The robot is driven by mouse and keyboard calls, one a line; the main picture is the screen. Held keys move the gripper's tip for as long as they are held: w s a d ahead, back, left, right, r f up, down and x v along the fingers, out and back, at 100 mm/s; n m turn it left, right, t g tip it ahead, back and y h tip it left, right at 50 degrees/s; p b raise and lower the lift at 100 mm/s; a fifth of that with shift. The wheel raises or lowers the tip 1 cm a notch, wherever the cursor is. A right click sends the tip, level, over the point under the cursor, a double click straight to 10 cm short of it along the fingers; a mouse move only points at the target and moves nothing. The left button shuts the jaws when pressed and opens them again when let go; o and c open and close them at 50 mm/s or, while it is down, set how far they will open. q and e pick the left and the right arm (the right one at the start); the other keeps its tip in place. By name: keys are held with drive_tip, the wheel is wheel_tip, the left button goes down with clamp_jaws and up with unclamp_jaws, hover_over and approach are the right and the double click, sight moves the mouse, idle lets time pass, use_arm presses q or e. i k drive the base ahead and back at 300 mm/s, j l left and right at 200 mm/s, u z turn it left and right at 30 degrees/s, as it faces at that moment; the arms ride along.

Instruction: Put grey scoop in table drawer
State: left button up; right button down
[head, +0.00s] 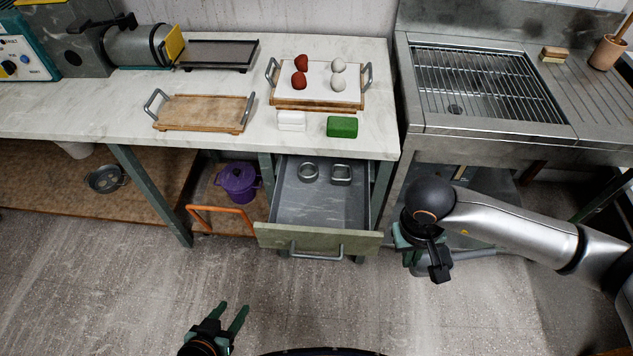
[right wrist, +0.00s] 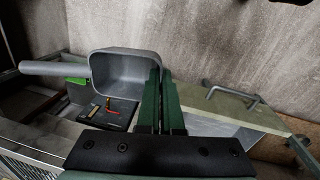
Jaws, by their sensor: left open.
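The table drawer (head: 300,205) is pulled open under the counter, its green front (head: 318,240) facing me. It holds a round metal ring and a square one. The grey scoop (right wrist: 125,68) shows in the right wrist view, with its handle reaching left. My right gripper (right wrist: 160,100) is shut on the scoop's wall. In the head view this gripper (head: 438,268) is right of the drawer and hides much of the scoop; its handle (head: 474,254) shows to the right. My left gripper (head: 232,315) is open and empty over the floor, below and left of the drawer.
The counter (head: 210,140) carries a wooden tray (head: 190,112), a board with red and white balls, and a white and a green block. A sink with a rack (head: 485,85) is at the right. A purple pot (head: 238,183) and orange handle (head: 222,213) are left of the drawer.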

sight(327, 214)
drive_tip(key=i+j+z, duration=0.1)
drive_tip(key=j, duration=0.2)
drive_tip(key=i+j, duration=0.2)
drive_tip(key=i+j+z, duration=0.15)
drive_tip(key=j, duration=0.25)
drive_tip(key=i+j+z, duration=0.1)
drive_tip(key=j, duration=0.2)
